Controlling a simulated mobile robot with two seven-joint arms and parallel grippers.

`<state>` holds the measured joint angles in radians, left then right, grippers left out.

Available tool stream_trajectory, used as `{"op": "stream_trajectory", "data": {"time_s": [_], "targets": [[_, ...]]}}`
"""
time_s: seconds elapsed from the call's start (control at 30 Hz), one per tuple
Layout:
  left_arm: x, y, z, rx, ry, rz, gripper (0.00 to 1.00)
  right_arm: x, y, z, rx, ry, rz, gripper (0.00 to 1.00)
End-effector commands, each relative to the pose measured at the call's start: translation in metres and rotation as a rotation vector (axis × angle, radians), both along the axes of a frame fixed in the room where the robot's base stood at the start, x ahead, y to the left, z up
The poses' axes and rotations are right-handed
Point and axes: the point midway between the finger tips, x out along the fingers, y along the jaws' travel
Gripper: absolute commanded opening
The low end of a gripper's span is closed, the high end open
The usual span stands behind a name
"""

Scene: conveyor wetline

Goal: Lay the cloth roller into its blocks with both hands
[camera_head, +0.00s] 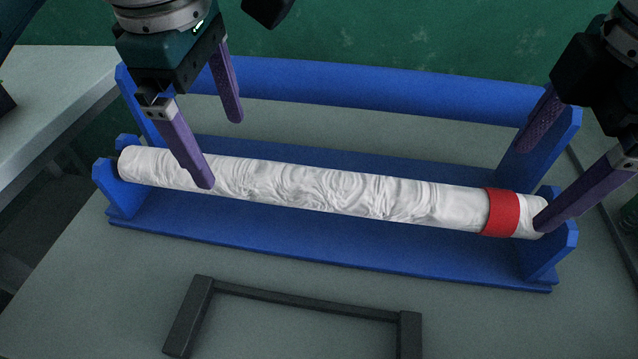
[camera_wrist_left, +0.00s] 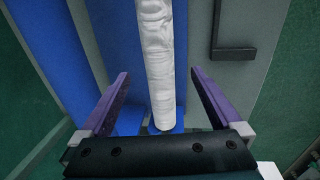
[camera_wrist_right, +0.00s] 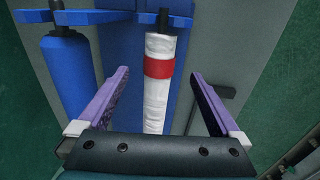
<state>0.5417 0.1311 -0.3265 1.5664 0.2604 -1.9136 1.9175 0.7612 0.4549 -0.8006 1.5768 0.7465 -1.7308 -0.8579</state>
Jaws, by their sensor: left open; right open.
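The white cloth roller (camera_head: 330,192) with a red band (camera_head: 501,212) near its right end lies lengthwise in the blue stand (camera_head: 300,240). Its ends sit at the end blocks, the left block (camera_head: 107,180) and the right block (camera_head: 560,243). My left gripper (camera_head: 222,150) is open above the roller near its left end, its fingers apart on either side. My right gripper (camera_head: 540,185) is open at the roller's right end, fingers apart. The roller also runs between the open fingers in the left wrist view (camera_wrist_left: 158,60) and the right wrist view (camera_wrist_right: 155,105).
A thick blue bar (camera_head: 350,95) runs behind the roller between the stand's taller uprights. A dark grey bracket frame (camera_head: 300,300) lies on the grey table (camera_head: 80,290) in front. A pale surface (camera_head: 60,80) stands at the left.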

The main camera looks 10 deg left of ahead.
Motion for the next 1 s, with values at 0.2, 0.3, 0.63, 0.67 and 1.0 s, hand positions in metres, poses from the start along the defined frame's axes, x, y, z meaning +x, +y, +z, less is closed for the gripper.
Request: {"op": "stream_trajectory", "data": {"time_s": [0.2, 0.3, 0.63, 0.67, 1.0], "targets": [[0.004, 0.001, -0.039, 0.003, 0.004, 0.0, 0.99, 0.004, 0.0, -0.039, 0.0, 0.005, -0.002, 0.99], [0.006, 0.001, -0.053, 0.003, 0.003, 0.0, 0.99, 0.006, 0.0, -0.053, 0.0, 0.003, -0.001, 0.99], [0.009, 0.001, -0.07, 0.001, -0.001, -0.001, 0.99, 0.009, 0.0, -0.07, -0.001, 0.0, 0.001, 0.99], [0.009, 0.001, -0.07, 0.001, -0.001, -0.001, 0.99, 0.009, 0.0, -0.07, -0.001, 0.0, 0.001, 0.99], [0.009, 0.001, -0.069, 0.001, -0.001, -0.001, 0.78, 0.009, 0.0, -0.07, 0.0, 0.0, 0.0, 0.79]]}}
